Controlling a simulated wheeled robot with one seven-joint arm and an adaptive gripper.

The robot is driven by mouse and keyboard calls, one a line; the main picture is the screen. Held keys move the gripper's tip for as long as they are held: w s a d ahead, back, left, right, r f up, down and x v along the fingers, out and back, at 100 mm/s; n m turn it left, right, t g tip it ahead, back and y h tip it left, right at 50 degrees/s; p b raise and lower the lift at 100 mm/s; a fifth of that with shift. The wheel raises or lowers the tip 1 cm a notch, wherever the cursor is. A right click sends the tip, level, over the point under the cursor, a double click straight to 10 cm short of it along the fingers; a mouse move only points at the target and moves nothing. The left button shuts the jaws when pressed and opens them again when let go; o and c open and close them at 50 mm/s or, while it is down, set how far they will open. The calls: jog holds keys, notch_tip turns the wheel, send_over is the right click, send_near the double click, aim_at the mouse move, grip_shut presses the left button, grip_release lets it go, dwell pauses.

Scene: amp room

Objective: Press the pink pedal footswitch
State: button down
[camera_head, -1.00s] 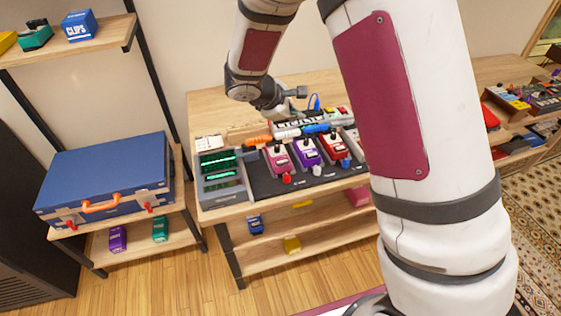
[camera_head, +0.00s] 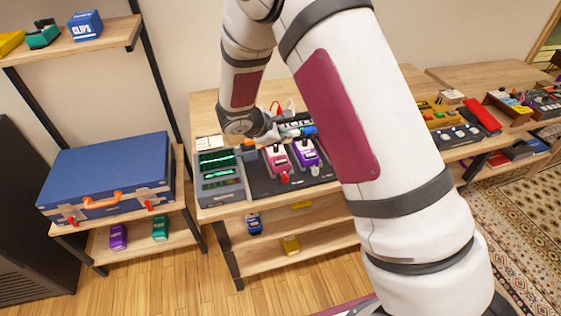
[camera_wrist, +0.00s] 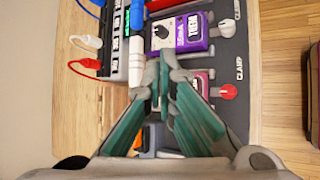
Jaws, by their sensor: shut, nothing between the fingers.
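The pink pedal (camera_head: 278,159) lies on the dark pedalboard (camera_head: 262,186), between the grey device with green displays and a purple pedal (camera_head: 306,153). In the wrist view a sliver of the pink pedal (camera_wrist: 207,78) shows beside my fingers, which hide most of it. My gripper (camera_wrist: 160,88) is shut and empty, above the pink pedal and just beside the purple pedal (camera_wrist: 181,33). In the head view my gripper (camera_head: 271,132) is small and partly hidden, behind the pink pedal's far end. I cannot tell whether it touches the pedal.
The grey device with green displays (camera_head: 220,176) stands left of the pink pedal. Cables and a black unit (camera_wrist: 119,40) run along the board's back. A blue case (camera_head: 105,172) lies on the left shelf.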

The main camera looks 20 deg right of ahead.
aim_at(282, 162)
jog(key=shift+f+b, duration=1.25)
jog(key=shift+f, duration=2.35)
jog(key=shift+f, duration=0.1)
jog(key=shift+f, duration=0.3)
jog(key=shift+f+b, duration=0.5)
jog(key=shift+b, duration=0.05)
jog(key=shift+r+p, duration=0.4)
jog(key=shift+r, duration=0.5)
jog(key=shift+r+p, duration=0.95)
jog(key=shift+r, duration=1.6)
